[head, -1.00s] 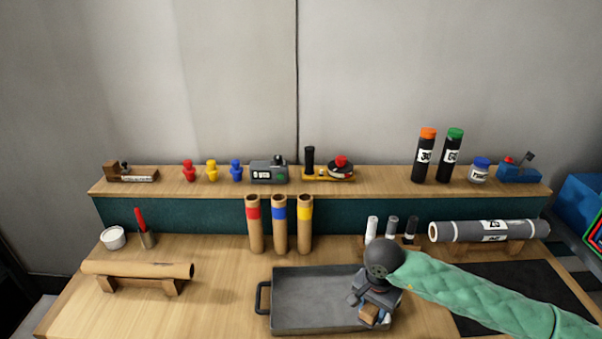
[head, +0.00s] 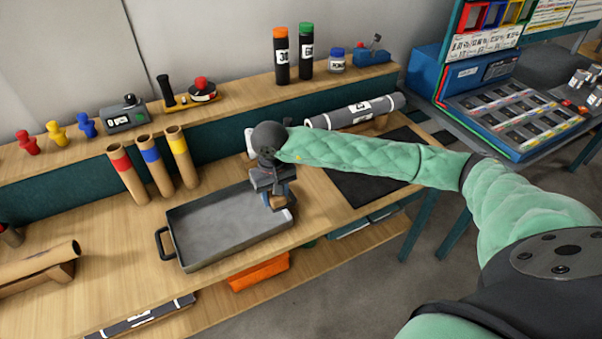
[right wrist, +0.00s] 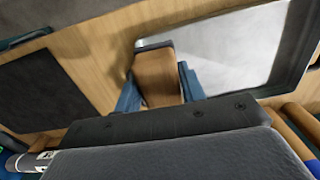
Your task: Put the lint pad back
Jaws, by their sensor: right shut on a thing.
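My right gripper (head: 276,198) is shut on a small wooden-backed block, which looks like the lint pad (head: 275,203). The gripper points down over the right end of the grey metal tray (head: 172,246). In the right wrist view the brown block (right wrist: 157,76) sits between the two blue fingers of the gripper (right wrist: 160,92), with the pale tray floor (right wrist: 225,48) beyond it. I cannot tell whether the block touches the tray. Its underside is hidden. My left gripper is not in view.
A black mat (head: 372,172) lies right of the tray. A grey roll (head: 352,112) rests on a wooden cradle behind it. Three cardboard tubes (head: 152,165) stand behind the tray. A shelf (head: 225,101) with bottles and small tools runs along the back. A brown roll (head: 38,267) lies at left.

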